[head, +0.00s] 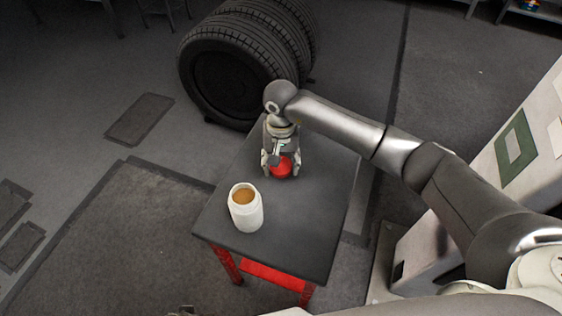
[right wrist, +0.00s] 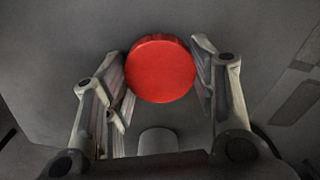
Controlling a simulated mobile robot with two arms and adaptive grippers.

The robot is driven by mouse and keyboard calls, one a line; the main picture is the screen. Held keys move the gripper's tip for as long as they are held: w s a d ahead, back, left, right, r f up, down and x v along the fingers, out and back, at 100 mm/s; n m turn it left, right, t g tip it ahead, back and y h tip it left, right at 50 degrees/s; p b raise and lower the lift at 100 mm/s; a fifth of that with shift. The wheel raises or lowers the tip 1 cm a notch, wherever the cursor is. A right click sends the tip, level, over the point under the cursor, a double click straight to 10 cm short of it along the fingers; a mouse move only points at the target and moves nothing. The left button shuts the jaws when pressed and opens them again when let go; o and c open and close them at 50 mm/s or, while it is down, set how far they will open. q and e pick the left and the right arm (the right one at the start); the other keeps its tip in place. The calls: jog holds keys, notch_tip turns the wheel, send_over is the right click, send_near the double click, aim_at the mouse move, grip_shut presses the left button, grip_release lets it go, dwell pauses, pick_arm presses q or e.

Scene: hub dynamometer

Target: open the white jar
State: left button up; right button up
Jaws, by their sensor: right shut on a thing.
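The white jar (head: 246,212) stands upright on the small dark table, its mouth uncovered and brown contents showing inside. The round red lid (head: 281,166) is off the jar, farther back on the table side. My right gripper (head: 279,170) is shut on the lid, behind and to the right of the jar. In the right wrist view the lid (right wrist: 161,69) sits between the two fingers. I cannot tell whether it touches the table top. At the bottom edge of the head view only a small pale piece shows, perhaps my left gripper; its fingers cannot be made out.
The dark table top (head: 310,215) has red legs and is otherwise clear. Large stacked tyres (head: 240,70) stand on the floor behind it. A pale cabinet or machine (head: 520,140) stands at the right. Flat dark plates (head: 139,119) lie on the floor at the left.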

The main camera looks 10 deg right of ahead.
jog(key=shift+f, duration=0.1)
jog(key=o, duration=1.1)
pick_arm(q)
jog(key=shift+w+r, duration=0.25)
jog(key=shift+r, duration=0.2)
jog(key=shift+f, duration=0.1)
